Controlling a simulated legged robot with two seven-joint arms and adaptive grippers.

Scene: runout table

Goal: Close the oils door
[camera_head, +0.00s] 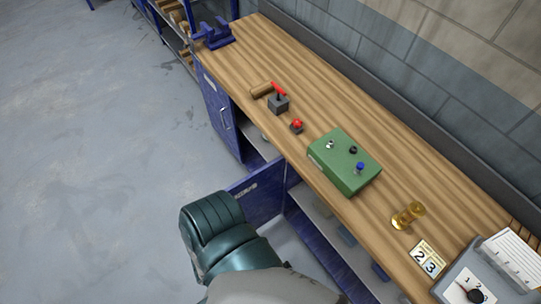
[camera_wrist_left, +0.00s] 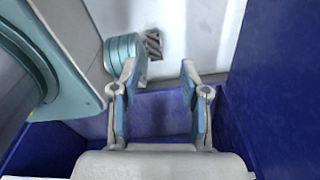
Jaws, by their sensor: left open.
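A blue door (camera_head: 262,202) stands open from the front of the workbench, jutting out to the left. It has a pale label on its upper edge, too small to read, so I cannot confirm it is the oils door. My arm covers its lower part in the head view. My left gripper (camera_wrist_left: 159,70) is open and empty in the left wrist view. A blue panel (camera_wrist_left: 160,108) lies beyond and between its fingers; I cannot tell if they touch. Another blue panel (camera_wrist_left: 278,85) rises close on the right. The left gripper's fingers are hidden in the head view. My right gripper is not in view.
A shut blue door (camera_head: 222,115) is farther along. The grey floor (camera_head: 90,150) at left is clear.

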